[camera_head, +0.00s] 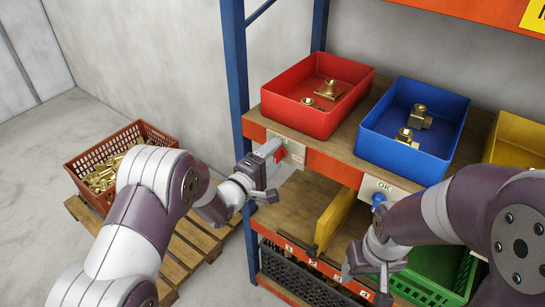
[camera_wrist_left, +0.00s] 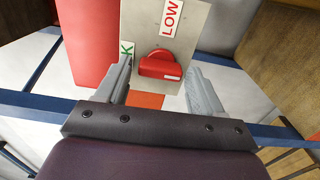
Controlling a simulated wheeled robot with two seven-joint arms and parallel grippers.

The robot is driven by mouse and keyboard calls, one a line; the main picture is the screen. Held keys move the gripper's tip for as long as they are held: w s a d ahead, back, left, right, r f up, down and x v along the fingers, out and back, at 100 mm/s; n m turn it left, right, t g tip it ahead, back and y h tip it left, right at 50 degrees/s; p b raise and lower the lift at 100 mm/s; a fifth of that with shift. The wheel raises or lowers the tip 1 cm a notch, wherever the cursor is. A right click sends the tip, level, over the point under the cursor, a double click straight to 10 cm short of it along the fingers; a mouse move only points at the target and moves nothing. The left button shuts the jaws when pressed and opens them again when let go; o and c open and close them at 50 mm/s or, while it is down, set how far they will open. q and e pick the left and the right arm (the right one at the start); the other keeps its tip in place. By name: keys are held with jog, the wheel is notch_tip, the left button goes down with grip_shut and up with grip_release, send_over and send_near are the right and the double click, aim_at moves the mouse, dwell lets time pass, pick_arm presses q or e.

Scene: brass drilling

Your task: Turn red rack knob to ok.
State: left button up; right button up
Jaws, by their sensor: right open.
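The red knob (camera_head: 279,155) sits on a pale plate on the rack's front edge below the red bin. In the left wrist view the red knob (camera_wrist_left: 160,64) lies between my left fingertips, its bar roughly crosswise in the picture. The plate (camera_wrist_left: 190,22) carries a LOW label (camera_wrist_left: 171,18) and a partly hidden label ending in K (camera_wrist_left: 127,50). My left gripper (camera_head: 268,163) is at the knob; its fingers (camera_wrist_left: 160,78) stand apart with small gaps on both sides. My right gripper (camera_head: 367,277) is open and empty, low in front of the lower shelf.
A blue knob (camera_head: 378,199) with an OK label is on another plate at the right, close to my right arm. Red (camera_head: 310,118) and blue (camera_head: 403,155) bins with brass parts stand on the shelf. A red crate (camera_head: 91,189) of brass parts stands on a pallet (camera_head: 205,243) at left.

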pick_arm(q)
jog(key=b+v, duration=0.1)
jog(key=v, duration=1.1)
jog(key=shift+s+a, duration=0.2)
jog(key=shift+s, duration=0.1)
